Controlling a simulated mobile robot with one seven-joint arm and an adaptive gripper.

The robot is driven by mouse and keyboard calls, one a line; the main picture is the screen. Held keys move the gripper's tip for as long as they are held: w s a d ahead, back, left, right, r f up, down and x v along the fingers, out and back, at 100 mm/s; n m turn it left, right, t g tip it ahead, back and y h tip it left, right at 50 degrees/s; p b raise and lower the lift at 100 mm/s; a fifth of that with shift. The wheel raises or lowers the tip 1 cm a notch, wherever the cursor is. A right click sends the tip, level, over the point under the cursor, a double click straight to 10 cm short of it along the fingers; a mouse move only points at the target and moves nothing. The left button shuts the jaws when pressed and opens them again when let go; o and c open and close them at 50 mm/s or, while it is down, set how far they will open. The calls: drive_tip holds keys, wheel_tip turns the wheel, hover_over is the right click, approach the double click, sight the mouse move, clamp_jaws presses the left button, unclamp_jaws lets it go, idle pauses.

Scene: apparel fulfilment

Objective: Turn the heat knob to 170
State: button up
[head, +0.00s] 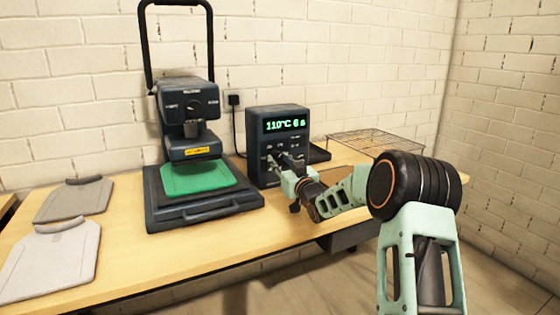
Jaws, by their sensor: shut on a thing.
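The dark control box (263,145) stands on the wooden table, right of the heat press. Its green display (285,125) reads 110°C and what looks like 6 s. My gripper (285,165) is at the lower front of the box, shut on a knob there. The heat knob is mostly hidden behind my gripper's fingers, so its pointer cannot be seen.
The heat press (190,125) with a green pad (195,177) and raised handle stands left of the box. A wire rack (375,143) lies at the back right. Two grey garment-shaped boards (50,260) lie at the left.

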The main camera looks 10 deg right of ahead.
drive_tip(key=m+p, duration=0.1)
drive_tip(key=m, duration=0.6)
drive_tip(key=shift+r+h+p, duration=0.1)
drive_tip(key=shift+h+p, duration=0.2)
drive_tip(key=shift+h, duration=0.1)
drive_tip(key=m+p, duration=0.1)
drive_tip(key=m, duration=0.4)
drive_tip(key=shift+g, duration=0.4)
drive_tip(key=shift+m+p, duration=0.3)
drive_tip(key=o, duration=1.1)
drive_tip(key=shift+o, duration=0.2)
drive_tip(key=v, duration=1.2)
drive_tip(key=shift+a, duration=0.2)
